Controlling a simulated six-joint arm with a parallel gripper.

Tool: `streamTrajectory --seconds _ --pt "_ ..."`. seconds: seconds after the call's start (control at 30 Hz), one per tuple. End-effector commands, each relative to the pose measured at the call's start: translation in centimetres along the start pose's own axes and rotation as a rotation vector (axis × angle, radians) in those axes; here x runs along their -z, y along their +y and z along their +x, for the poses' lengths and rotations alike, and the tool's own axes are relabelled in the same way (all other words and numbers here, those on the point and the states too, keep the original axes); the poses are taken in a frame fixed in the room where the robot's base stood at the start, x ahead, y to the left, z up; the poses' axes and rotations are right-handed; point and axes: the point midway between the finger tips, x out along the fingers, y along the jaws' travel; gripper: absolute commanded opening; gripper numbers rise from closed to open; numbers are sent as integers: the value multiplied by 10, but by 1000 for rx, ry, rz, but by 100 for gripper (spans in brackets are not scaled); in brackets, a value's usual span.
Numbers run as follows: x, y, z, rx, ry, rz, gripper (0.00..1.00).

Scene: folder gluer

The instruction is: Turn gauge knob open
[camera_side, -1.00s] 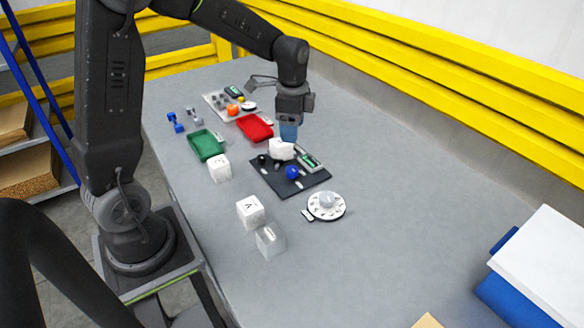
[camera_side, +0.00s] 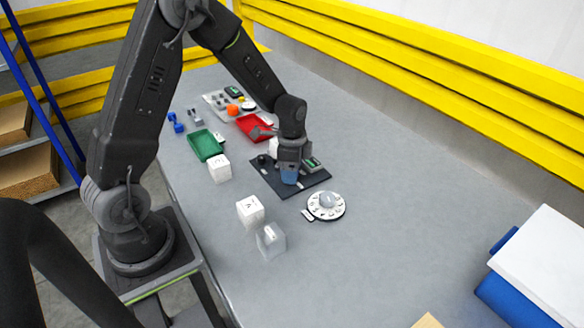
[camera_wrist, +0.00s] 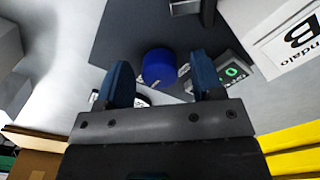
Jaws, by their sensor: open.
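The blue gauge knob (camera_wrist: 159,66) sits on a dark panel (camera_wrist: 125,30). In the wrist view it lies between and just beyond the two blue fingertips of my gripper (camera_wrist: 160,76). A lit gauge display with green digits (camera_wrist: 232,72) stands to its right. In the side view my gripper (camera_side: 289,178) is low over the dark panel (camera_side: 313,182) and hides the knob. The fingers are open, with visible room on both sides of the knob. I cannot tell whether they reach down around it.
A white numbered dial (camera_side: 326,214) lies in front of the panel. White cubes (camera_side: 250,212) and a clear block (camera_side: 270,241) stand at the front left. A green tray (camera_side: 206,146) and a red tray (camera_side: 253,127) lie behind.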

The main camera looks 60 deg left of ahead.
Motion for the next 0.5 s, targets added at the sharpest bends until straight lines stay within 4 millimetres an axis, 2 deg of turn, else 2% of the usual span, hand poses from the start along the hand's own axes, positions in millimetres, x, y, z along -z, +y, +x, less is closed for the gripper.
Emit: streamTrajectory --seconds 0.1,0.5 --pt "0 0 0 0 0 0 61" --pt "0 0 0 0 0 0 23"
